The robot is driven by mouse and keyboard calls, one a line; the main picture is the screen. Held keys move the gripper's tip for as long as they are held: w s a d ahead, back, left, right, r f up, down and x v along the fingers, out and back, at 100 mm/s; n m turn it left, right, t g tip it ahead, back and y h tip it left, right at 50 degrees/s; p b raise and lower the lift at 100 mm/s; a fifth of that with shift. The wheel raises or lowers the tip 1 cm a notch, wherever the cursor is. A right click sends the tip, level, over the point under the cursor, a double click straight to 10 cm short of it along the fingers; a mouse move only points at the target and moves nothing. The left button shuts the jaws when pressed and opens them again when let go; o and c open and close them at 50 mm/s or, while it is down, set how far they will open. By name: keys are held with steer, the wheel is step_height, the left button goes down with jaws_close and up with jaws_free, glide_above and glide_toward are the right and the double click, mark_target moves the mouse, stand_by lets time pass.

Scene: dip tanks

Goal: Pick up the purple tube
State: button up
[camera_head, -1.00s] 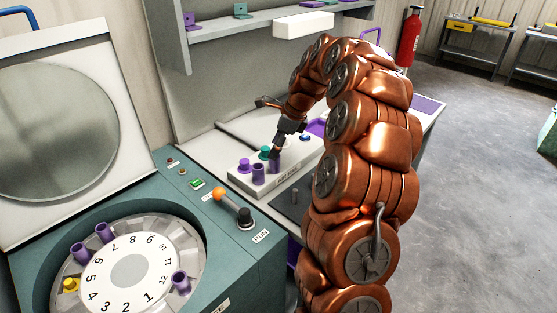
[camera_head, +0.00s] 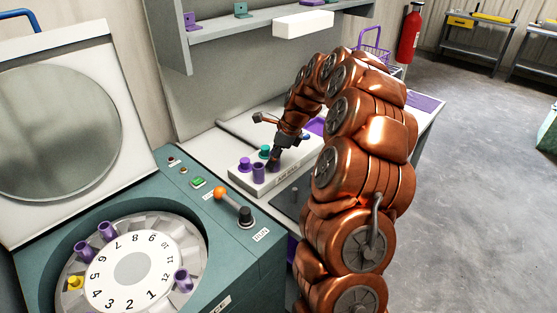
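A white rack (camera_head: 283,181) on the bench holds several tubes. Purple tubes stand at its left end (camera_head: 245,164) and front (camera_head: 258,173), with a teal-capped one (camera_head: 264,152) behind. Another purple tube (camera_head: 273,168) stands just right of these, directly under my gripper (camera_head: 275,157). My gripper points down at the top of this tube, touching or very close to it. The fingers are small and dark here, so whether they are closed on it does not show. More purple tubes (camera_head: 108,231) sit in the numbered rotor (camera_head: 130,268) at the lower left.
The teal machine (camera_head: 265,270) with its raised lid (camera_head: 60,125) stands left of the bench. A grey shelf (camera_head: 240,38) hangs behind. Open floor (camera_head: 470,200) lies to the right.

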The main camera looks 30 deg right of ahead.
mark_target(270, 155)
jaws_close()
steer(key=shift+r, duration=0.1)
steer(key=shift+w+r+b, duration=0.1)
steer(key=shift+r+b, duration=0.5)
steer(key=shift+r, duration=0.95)
steer(key=shift+s+r, duration=0.15)
steer(key=shift+s, duration=0.1)
steer(key=s+a+r+b, duration=0.1)
steer(key=s+a+b, duration=0.3)
steer(key=s, duration=1)
steer(key=shift+s+a+r, duration=0.2)
steer(key=shift+s+a, duration=0.15)
steer(key=shift+a, duration=0.35)
